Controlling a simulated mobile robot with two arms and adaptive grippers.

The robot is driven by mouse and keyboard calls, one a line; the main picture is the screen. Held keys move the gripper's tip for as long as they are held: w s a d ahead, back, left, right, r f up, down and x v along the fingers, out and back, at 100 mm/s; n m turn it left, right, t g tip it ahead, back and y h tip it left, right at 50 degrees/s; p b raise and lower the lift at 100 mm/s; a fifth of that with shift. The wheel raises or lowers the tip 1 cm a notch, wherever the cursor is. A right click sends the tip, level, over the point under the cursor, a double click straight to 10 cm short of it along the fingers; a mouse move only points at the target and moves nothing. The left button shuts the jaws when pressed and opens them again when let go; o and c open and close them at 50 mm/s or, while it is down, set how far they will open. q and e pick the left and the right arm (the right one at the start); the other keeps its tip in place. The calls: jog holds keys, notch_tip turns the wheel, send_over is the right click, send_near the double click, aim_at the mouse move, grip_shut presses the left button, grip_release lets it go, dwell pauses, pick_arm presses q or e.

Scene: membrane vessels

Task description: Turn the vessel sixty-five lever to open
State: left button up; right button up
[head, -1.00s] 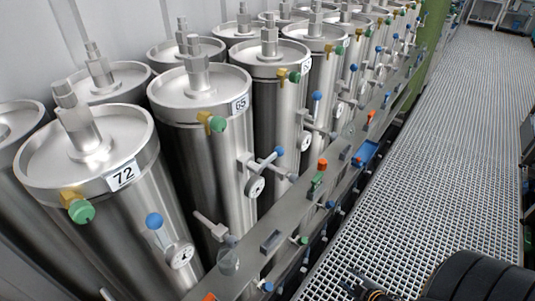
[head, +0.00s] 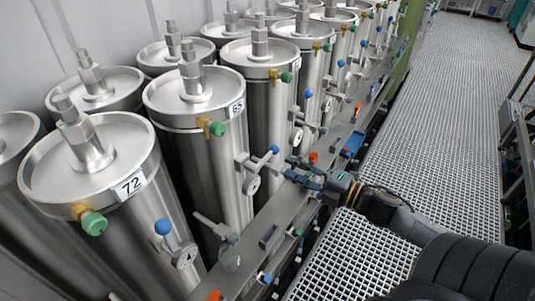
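Vessel sixty-five (head: 210,160) is a tall steel cylinder with a "65" label (head: 236,108) near its rim. Its lever (head: 263,157) sticks out from a valve on the vessel's right side and ends in a blue ball (head: 274,149). A round gauge (head: 251,184) sits below the valve. My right gripper (head: 289,168) reaches in from the right over the steel rail, a little to the right of the blue ball and apart from it. Its dark fingers look spread, with nothing between them. My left gripper is not in view.
Vessel 72 (head: 95,185) stands in front, with its own blue-ball lever (head: 162,227). Several more vessels stand behind. A steel rail (head: 278,215) with small coloured valves runs along the row. The grated floor (head: 430,140) to the right is clear.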

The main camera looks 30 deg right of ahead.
aim_at(269, 158)
jog(key=p+x, duration=0.2)
jog(key=x, duration=0.6)
jog(key=shift+w+a, duration=0.1)
jog(key=shift+w, duration=0.2)
jog(key=shift+c, duration=0.4)
grip_shut()
